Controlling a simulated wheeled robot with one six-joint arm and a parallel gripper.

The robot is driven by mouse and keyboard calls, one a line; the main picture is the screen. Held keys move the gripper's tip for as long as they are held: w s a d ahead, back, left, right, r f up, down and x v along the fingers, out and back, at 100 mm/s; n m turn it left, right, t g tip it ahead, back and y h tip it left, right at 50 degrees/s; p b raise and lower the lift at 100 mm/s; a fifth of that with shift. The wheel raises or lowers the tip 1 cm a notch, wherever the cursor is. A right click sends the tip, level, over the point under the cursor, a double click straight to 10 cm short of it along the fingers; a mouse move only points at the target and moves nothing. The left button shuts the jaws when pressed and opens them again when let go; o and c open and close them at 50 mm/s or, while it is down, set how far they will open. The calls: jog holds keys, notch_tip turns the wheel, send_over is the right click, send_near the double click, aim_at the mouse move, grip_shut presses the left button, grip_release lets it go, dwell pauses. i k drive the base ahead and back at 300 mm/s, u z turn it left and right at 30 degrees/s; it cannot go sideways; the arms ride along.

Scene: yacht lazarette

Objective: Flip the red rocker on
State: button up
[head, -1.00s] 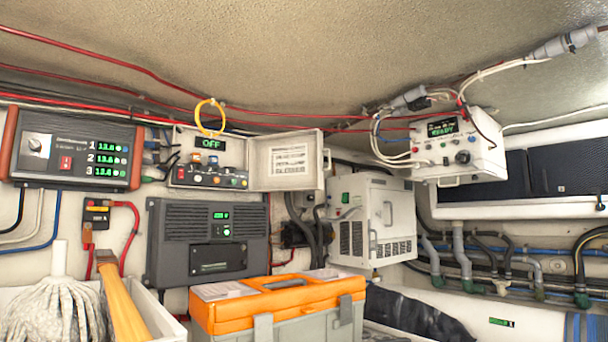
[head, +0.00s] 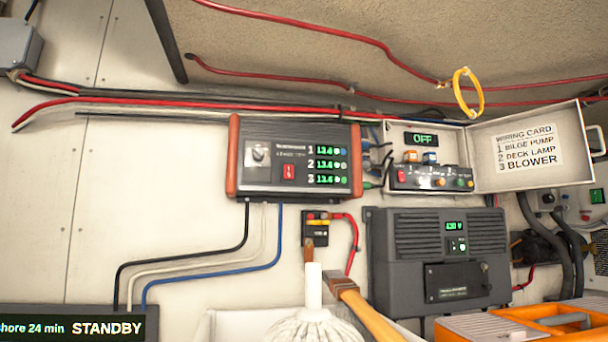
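Two red rockers show in the head view. One red rocker (head: 289,172) is on the front of a dark charger-like unit (head: 264,174) with red-brown end caps and three green readouts. Another red rocker (head: 401,175) is at the left end of a dark switch panel (head: 455,180) inside an open white box. A small display (head: 421,139) above that panel reads OFF in green. The rockers' tilt is too small to tell. My gripper is not in view.
The box's open lid (head: 573,140) carries a wiring card (head: 527,146) listing bilge pump, deck lamp, blower. A yellow ring (head: 468,93) hangs above. A grey unit (head: 438,262), mop (head: 313,323), wooden handle (head: 366,312) and orange toolbox (head: 480,328) are below. A STANDBY display (head: 100,328) is lower left.

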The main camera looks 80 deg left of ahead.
aim_at(401, 173)
jog(key=u, duration=0.05)
jog(key=i, duration=1.1)
jog(key=u, duration=3.2)
